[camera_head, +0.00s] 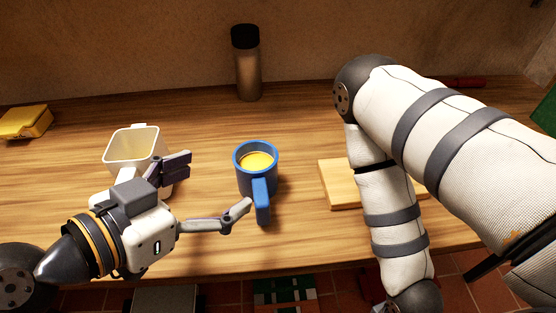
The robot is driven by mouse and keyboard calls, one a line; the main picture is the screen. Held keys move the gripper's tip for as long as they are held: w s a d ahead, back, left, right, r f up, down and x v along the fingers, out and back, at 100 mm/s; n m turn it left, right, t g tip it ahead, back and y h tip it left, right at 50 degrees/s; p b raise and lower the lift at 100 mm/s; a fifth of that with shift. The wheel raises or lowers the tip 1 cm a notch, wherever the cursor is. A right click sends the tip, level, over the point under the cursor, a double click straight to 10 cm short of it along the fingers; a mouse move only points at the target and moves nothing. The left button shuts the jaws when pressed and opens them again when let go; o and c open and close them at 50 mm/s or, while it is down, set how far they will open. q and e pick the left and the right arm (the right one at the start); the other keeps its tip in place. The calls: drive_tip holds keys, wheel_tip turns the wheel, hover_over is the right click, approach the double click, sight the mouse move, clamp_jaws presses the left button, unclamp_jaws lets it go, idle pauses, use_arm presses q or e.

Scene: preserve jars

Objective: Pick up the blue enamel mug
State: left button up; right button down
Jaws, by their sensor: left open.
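The blue enamel mug (242,181) stands upright on the wooden table, with something yellow inside it. Its handle (262,201) faces the front edge of the table. My left gripper (219,188) is open to the left of the mug. One finger reaches close to the handle, and I cannot tell whether it touches. The other finger is farther back, in front of a white container. Nothing shows between the fingers. My right arm crosses the right side of the view, and its gripper is out of view.
A white square container (131,146) stands behind my left gripper. A dark-capped bottle (247,68) stands at the back. A yellow box (26,122) lies far left. A wooden board (340,184) lies right of the mug, partly behind my right arm. The table (205,120) is clear behind the mug.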

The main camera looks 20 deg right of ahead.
sight(267, 151)
use_arm(q)
drive_tip(key=shift+w+d+f+b, duration=0.65)
drive_tip(key=shift+d+f+b, duration=0.2)
drive_tip(key=shift+d+f, duration=0.1)
drive_tip(key=x, duration=0.6)
drive_tip(key=w+r+x, duration=0.1)
drive_tip(key=x, duration=0.2)
drive_tip(key=shift+a, duration=0.1)
drive_tip(key=shift+r, duration=0.1)
drive_tip(key=c, duration=2.1)
use_arm(e)
drive_tip(key=s+f+g, duration=0.1)
drive_tip(key=s+f, duration=0.1)
drive_tip(key=shift+s+a+f, duration=0.15)
drive_tip(key=shift+s+f, duration=0.15)
drive_tip(key=shift+s, duration=0.1)
